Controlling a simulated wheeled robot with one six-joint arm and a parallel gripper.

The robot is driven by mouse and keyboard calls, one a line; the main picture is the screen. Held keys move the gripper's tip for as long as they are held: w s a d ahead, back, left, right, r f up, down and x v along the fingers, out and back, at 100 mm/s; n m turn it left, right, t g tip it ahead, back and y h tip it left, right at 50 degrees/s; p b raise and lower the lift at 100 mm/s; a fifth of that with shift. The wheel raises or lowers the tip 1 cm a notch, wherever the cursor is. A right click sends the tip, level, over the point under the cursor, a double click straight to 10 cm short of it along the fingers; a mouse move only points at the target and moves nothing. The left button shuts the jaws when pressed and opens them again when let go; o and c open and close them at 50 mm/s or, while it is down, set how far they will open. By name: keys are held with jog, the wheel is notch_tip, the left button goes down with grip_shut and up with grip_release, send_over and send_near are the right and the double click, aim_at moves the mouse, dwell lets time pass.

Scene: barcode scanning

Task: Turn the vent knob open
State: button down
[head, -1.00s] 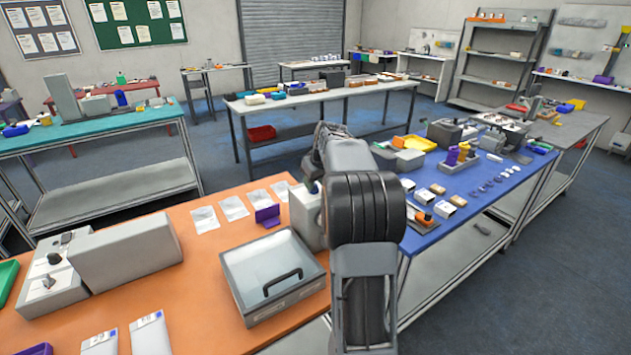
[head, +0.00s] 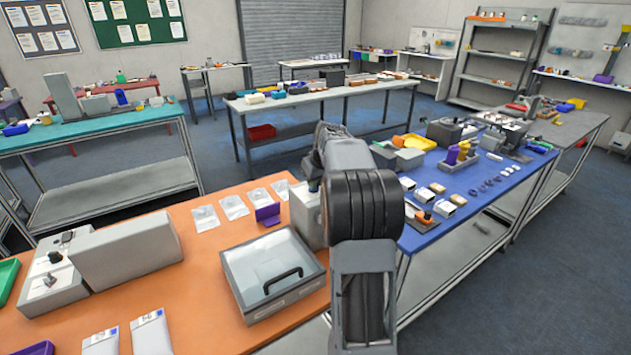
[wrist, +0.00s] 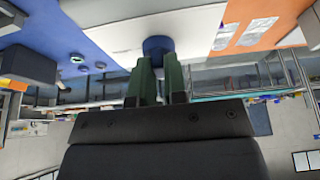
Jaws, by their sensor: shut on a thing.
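A dark blue round knob (wrist: 158,45) stands out from a pale panel (wrist: 115,32) in the wrist view; I take it to be the vent knob. My gripper (wrist: 158,68) has its two green fingers on the knob, one at each side, and is shut on it. The knob's face and any marks on it are hidden, so its turn angle cannot be read. In the head view my own arm hides the knob and the fingers. A grey box (head: 304,218) shows just left of my arm, at the orange table's edge.
The orange table (head: 200,255) carries a clear-lidded box (head: 272,272) with a black handle, a grey machine (head: 125,255), flat packets and a small purple stand (head: 267,214). A blue table (head: 430,240) with many small items lies to the right of my arm.

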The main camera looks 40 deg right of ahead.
jog(key=shift+f+m, duration=0.1)
jog(key=shift+m, duration=0.2)
jog(key=m, duration=0.2)
jog(key=m+h, duration=0.1)
jog(key=shift+a+m+g+h, duration=0.2)
jog(key=shift+m+g+h, duration=0.1)
jog(key=shift+m, duration=0.1)
jog(key=m+g+h, duration=0.1)
jog(key=m, duration=0.3)
jog(key=shift+w+a+m, duration=0.1)
jog(key=shift+m, duration=0.2)
jog(key=m+g, duration=0.1)
jog(key=m, duration=0.1)
jog(key=m+h, duration=0.1)
jog(key=m, duration=0.2)
jog(key=shift+w+g, duration=0.15)
jog(key=shift+g, duration=0.25)
jog(key=shift+f+m+g+h, duration=0.15)
jog(key=shift+m+g, duration=0.25)
jog(key=shift+m, duration=0.55)
jog(key=shift+r+m+g+h, duration=0.15)
jog(key=shift+m+g, duration=0.25)
jog(key=shift+m, duration=0.55)
jog(key=shift+f, duration=0.2)
